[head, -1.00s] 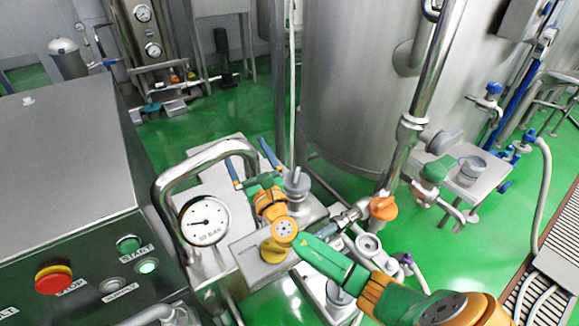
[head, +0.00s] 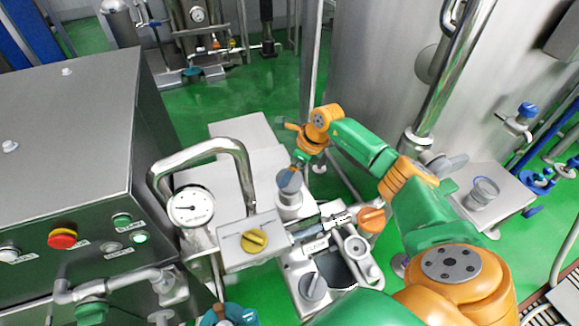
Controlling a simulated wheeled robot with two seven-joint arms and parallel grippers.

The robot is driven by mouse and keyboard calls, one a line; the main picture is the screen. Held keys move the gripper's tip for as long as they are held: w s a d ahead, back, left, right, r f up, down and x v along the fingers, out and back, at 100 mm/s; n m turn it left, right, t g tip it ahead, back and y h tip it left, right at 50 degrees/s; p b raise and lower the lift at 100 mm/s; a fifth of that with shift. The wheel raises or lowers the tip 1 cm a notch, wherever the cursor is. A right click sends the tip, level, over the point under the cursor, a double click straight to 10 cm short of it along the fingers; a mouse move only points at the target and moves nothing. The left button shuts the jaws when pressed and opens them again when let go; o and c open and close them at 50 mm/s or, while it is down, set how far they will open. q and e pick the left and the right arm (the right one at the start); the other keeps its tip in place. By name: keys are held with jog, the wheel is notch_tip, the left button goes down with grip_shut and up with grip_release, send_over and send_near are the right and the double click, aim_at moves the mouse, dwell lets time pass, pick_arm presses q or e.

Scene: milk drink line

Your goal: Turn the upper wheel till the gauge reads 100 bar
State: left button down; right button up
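The round white gauge (head: 190,206) faces me at the left of the machine. Its dark needle lies roughly level, but its figures are too small to read. The grey upper wheel (head: 287,184) sits on top of a short metal cylinder, right of the bent steel pipe. My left gripper is not in view.
A yellow knob (head: 254,241), an orange handle (head: 371,219) and a lower grey knob (head: 313,287) stand close in front of the wheel. The bent steel pipe (head: 246,165) rises to its left. A control cabinet (head: 65,140) fills the left; a big tank (head: 380,85) stands behind right.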

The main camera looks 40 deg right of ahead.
jog(key=shift+f, duration=0.35)
jog(key=shift+s+d, duration=0.1)
jog(key=shift+d, duration=0.15)
jog(key=shift+a, duration=0.1)
jog(key=c, duration=1.1)
jog(key=shift+r+m+p, duration=0.15)
jog(key=shift+m+p, duration=0.55)
jog(key=shift+c, duration=0.2)
jog(key=shift+a+m+t+h+p, duration=0.1)
jog(key=shift+m+t+h+p, duration=0.2)
jog(key=shift+m+h+p, duration=0.65)
jog(key=m, duration=0.2)
jog(key=shift+a+m, duration=0.1)
jog(key=shift+m, duration=0.25)
jog(key=shift+m+h+p, duration=0.4)
jog(key=shift+m+h, duration=0.15)
jog(key=shift+m, duration=0.95)
